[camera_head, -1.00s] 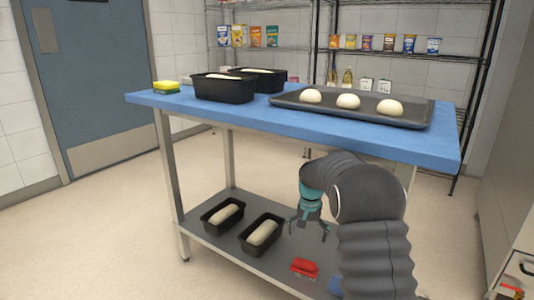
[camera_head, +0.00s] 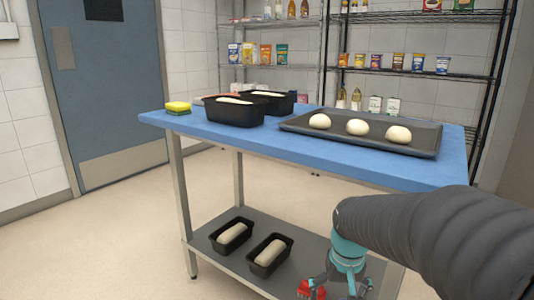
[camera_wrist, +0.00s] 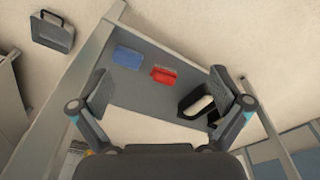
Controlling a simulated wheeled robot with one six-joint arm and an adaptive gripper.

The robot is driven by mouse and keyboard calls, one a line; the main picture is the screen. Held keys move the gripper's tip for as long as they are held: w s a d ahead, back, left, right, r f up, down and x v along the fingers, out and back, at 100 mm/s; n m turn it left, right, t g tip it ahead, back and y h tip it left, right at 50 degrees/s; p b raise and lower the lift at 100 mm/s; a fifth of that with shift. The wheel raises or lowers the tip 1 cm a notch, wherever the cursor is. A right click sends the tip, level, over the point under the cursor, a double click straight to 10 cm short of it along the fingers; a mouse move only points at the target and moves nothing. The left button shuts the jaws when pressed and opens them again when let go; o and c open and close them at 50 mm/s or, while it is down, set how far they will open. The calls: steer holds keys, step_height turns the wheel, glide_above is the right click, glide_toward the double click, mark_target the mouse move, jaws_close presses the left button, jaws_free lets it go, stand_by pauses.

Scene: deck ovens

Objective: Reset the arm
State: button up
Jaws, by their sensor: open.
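My gripper (camera_head: 340,286) is in front of the blue-topped table at the lower right of the head view, low near the grey lower shelf (camera_head: 222,258). In the wrist view my gripper (camera_wrist: 160,85) shows its two fingers spread wide with nothing between them. Beyond the fingers lie a red item (camera_wrist: 164,76) and a blue item (camera_wrist: 128,57) on the shelf. A black loaf pan with pale dough (camera_wrist: 198,106) is close to the right finger in that view; whether they touch I cannot tell.
The blue tabletop (camera_head: 300,152) holds a dark tray (camera_head: 424,146) with three dough balls, black pans (camera_head: 236,117) and a yellow-green sponge (camera_head: 178,108). Two loaf pans (camera_head: 270,256) stand on the lower shelf. Wire shelving (camera_head: 400,70) stands behind. Floor at left (camera_head: 100,240) is clear.

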steer(key=s+r+t+p, duration=0.3)
steer(key=s+r, duration=0.8)
steer(key=s, duration=0.4)
steer(key=shift+t+p, duration=0.3)
steer(key=shift+t, duration=0.4)
steer(key=shift+r, duration=0.1)
